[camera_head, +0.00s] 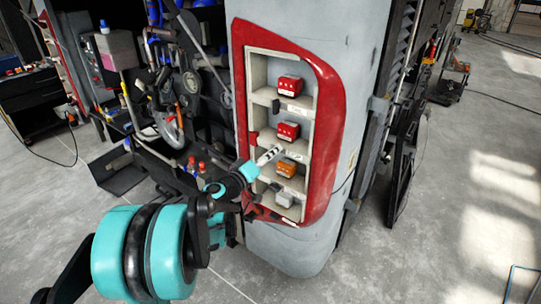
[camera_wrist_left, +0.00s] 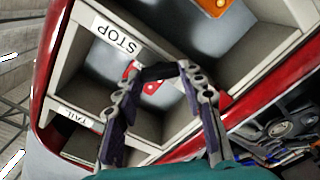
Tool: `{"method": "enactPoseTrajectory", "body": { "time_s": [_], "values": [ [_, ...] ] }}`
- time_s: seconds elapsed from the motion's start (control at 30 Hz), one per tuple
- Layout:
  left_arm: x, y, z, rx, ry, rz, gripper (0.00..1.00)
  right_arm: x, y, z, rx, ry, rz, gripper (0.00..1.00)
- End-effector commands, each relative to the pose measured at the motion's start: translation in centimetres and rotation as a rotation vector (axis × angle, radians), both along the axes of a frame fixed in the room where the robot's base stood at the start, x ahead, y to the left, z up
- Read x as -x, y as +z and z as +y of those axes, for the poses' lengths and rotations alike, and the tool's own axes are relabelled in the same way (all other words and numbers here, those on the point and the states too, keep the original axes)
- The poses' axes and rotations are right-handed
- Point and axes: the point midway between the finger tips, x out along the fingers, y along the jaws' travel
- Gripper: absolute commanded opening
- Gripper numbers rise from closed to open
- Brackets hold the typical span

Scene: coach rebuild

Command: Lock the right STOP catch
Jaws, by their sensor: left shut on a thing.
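The lamp housing has a red rim (camera_head: 326,101) and stacked pale compartments. In the wrist view, the STOP label (camera_wrist_left: 116,36) is on a shelf edge, with the TAIL label (camera_wrist_left: 78,115) at lower left. A red lamp (camera_head: 288,131) sits in the STOP compartment; its red surface (camera_wrist_left: 150,88) shows partly behind my fingers. My left gripper (camera_head: 279,150) reaches in from the left, just below this lamp. In the wrist view, its fingers (camera_wrist_left: 160,70) come together on a small dark part, apparently the STOP catch. The fingers hide most of it. My right gripper is not in view.
Another red lamp (camera_head: 289,86) sits above, with an orange lamp (camera_head: 287,168) and a white lamp (camera_head: 285,199) below. Shelf walls and the raised rim closely surround the left gripper. Dark machinery (camera_head: 190,82) stands at left. Open floor (camera_head: 455,190) lies at right.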

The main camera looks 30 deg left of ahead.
Motion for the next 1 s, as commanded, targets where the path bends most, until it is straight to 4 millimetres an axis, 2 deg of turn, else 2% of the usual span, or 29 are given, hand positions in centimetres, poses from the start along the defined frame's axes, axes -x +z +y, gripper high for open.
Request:
{"method": "enactPoseTrajectory", "body": {
  "time_s": [0.6, 1.0],
  "values": [
    [-0.01, -0.16, 0.12, 0.537, 0.001, 0.042, 0.10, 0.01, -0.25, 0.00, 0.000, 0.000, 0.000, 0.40],
    [-0.01, -0.21, 0.12, 0.707, 0.001, 0.055, 0.10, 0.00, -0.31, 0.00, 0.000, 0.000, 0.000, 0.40]
  ]
}}
